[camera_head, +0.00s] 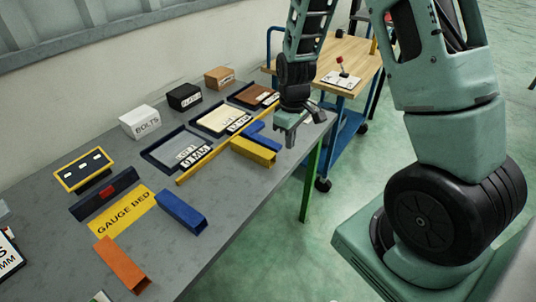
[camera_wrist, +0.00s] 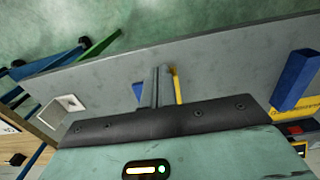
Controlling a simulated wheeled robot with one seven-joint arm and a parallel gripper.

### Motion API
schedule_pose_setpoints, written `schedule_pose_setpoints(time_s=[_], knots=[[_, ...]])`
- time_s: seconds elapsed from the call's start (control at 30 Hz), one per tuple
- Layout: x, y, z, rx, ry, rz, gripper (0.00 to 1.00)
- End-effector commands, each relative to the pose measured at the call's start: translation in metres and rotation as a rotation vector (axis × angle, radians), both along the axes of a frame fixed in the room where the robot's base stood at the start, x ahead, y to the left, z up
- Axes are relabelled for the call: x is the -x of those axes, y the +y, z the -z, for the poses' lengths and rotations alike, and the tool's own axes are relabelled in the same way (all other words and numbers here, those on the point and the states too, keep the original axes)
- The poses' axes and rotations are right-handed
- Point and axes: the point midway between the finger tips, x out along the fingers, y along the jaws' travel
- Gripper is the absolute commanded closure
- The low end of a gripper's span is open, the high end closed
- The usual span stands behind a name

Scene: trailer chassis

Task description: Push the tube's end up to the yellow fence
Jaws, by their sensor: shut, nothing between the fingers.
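The yellow fence (camera_head: 206,163) is a thin strip running diagonally along the grey bench. A yellow square tube (camera_head: 252,150) lies beside its far part, with a blue piece (camera_head: 264,141) close by. A separate blue tube (camera_head: 181,212) and an orange tube (camera_head: 122,264) lie nearer. My gripper (camera_head: 287,128) is shut and empty near the bench's right edge, just beyond the blue piece. In the wrist view, my closed fingers (camera_wrist: 157,72) have a yellow strip-like part (camera_wrist: 177,85) on their right and a little blue (camera_wrist: 138,92) on their left. Contact cannot be told.
A yellow GAUGE BED plate (camera_head: 122,211) lies on the bench. Trays (camera_head: 163,160) and labelled boxes (camera_head: 140,121) stand toward the wall. A wooden-topped blue cart (camera_head: 345,62) stands beyond the bench. The bench front near the blue tube is mostly clear.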

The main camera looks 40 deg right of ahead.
Motion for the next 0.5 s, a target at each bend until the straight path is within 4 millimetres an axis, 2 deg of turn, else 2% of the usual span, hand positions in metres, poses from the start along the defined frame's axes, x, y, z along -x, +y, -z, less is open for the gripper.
schedule_pose_setpoints(time_s=[0.5], knots=[[0.001,0.002,0.091,-0.003,0.004,0.0,1.0]])
